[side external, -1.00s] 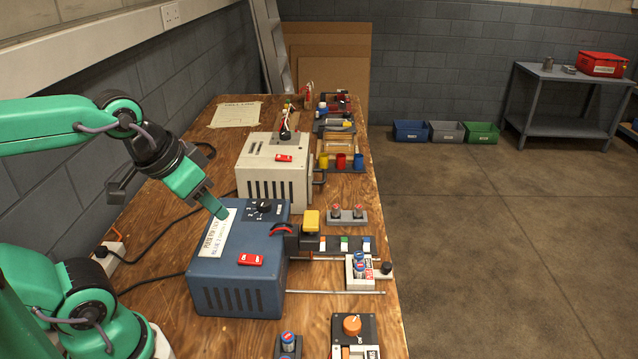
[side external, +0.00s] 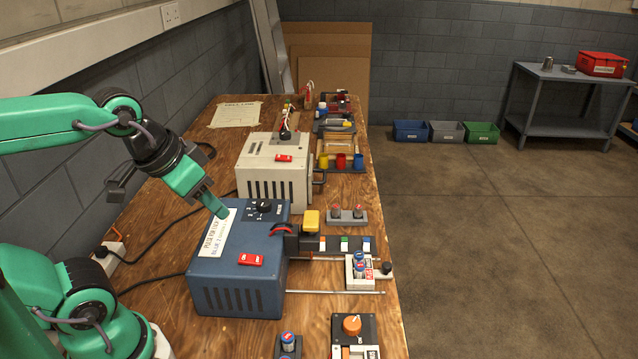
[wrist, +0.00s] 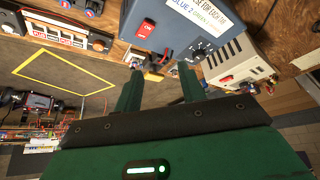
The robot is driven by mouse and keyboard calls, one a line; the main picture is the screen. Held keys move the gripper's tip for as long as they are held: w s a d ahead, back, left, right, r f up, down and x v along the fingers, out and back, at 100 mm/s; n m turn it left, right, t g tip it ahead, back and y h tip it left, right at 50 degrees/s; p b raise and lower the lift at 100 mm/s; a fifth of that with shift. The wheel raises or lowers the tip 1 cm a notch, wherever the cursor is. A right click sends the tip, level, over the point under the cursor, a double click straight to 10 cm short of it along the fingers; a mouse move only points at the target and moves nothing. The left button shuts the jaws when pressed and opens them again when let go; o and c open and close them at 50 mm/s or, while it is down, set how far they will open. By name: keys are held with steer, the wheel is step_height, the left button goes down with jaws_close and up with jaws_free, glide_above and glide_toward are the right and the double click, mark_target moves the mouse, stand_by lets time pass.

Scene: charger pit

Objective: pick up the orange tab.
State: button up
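An orange rounded piece (side external: 352,325) sits on a dark plate (side external: 367,323) at the near right of the bench in the side view. It is the clearest orange thing, but I cannot tell if it is the tab. My gripper (side external: 221,211) hangs over the left part of the blue box (side external: 240,285), well apart from the orange piece. In the wrist view my gripper (wrist: 161,75) has its two green fingers spread wide with nothing held.
The blue box carries a red switch (side external: 250,260) and a black dial (side external: 264,207). A beige box (side external: 272,180) stands behind it. A yellow block (side external: 311,221), rods and a white holder with cylinders (side external: 360,272) lie to the right. Black cables run at the left.

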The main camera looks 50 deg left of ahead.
steer(key=w+r+n+g, duration=0.2)
steer(key=w+r+n, duration=0.7)
steer(key=w+n, duration=0.25)
steer(key=n+g, duration=0.4)
steer(key=n, duration=1.2)
glide_above(322, 239)
step_height(322, 239, down, 5)
step_height(322, 239, down, 20)
steer(key=shift+f, duration=4.2)
jaws_close()
